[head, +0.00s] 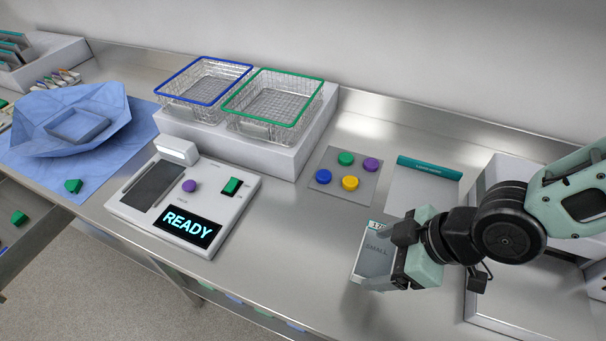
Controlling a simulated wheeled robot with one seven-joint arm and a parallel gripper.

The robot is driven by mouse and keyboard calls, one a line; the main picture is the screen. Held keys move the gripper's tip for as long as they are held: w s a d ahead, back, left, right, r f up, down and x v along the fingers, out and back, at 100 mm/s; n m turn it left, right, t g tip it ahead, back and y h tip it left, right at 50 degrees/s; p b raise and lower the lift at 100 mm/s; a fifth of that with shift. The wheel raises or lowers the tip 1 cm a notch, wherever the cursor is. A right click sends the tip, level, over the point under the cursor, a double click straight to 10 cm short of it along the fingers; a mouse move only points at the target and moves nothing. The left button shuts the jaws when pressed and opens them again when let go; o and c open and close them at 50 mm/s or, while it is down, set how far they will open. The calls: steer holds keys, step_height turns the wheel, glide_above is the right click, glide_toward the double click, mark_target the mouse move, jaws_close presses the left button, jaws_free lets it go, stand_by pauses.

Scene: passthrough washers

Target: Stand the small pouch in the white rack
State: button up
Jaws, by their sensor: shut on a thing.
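A white rack (48,68) stands at the far left back, cut off by the picture edge. Several grey, teal-edged pieces stand in it. My gripper is far to the right of this rack.
A white device (240,213) reading "READY" sits mid-counter. Blue-rimmed (203,62) and green-rimmed (290,78) wire baskets stand on a white block behind it. A larger teal-headed pouch (428,186) lies behind my gripper. Blue wrap (60,105) and a white-framed opening (490,325) flank the counter.

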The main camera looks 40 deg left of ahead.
steer(key=shift+f+p, duration=0.6)
steer(key=shift+f, duration=4.4)
steer(key=shift+f, duration=0.1)
steer(key=o, duration=0.9)
steer(key=shift+c, duration=0.2)
